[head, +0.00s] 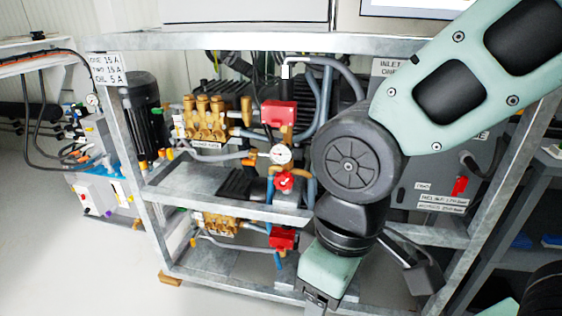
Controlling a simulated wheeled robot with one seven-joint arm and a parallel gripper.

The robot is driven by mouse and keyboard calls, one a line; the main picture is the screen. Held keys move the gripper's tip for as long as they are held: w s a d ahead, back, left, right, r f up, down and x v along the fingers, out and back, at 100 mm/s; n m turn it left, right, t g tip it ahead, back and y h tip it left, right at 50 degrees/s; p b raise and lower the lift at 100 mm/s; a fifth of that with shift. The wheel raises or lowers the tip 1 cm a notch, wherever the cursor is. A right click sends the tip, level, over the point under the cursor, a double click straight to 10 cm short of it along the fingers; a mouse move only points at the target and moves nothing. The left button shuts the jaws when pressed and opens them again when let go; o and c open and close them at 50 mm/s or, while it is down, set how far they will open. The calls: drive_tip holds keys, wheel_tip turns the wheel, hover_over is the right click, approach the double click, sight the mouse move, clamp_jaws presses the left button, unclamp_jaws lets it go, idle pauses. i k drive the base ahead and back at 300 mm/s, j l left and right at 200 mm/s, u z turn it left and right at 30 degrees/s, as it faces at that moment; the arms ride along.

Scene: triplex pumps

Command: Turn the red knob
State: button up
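A small red knob (284,182) sits on the blue and copper pipework in the middle of the pump rack, just below a round white gauge (281,154). A red switch handle (460,186) also shows on the grey panel at the right. My gripper (318,303) points down at the bottom of the head view, in front of the rack's lower part. It is below and to the right of the red knob, apart from it. Its fingertips are small, dark and partly cut by the lower edge, so I cannot tell whether they are open.
Red blocks (278,113) and (284,239) sit above and below the knob on the pipes. Brass pumps (205,119) stand to the left. The metal frame (230,207) has crossbars around the pipework. Floor (60,270) at left is clear. My arm hides part of the right side.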

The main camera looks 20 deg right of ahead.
sight(283, 180)
drive_tip(key=i+l+u, duration=0.15)
drive_tip(key=u, duration=0.2)
drive_tip(key=i+l+u, duration=0.1)
drive_tip(key=l+u, duration=0.3)
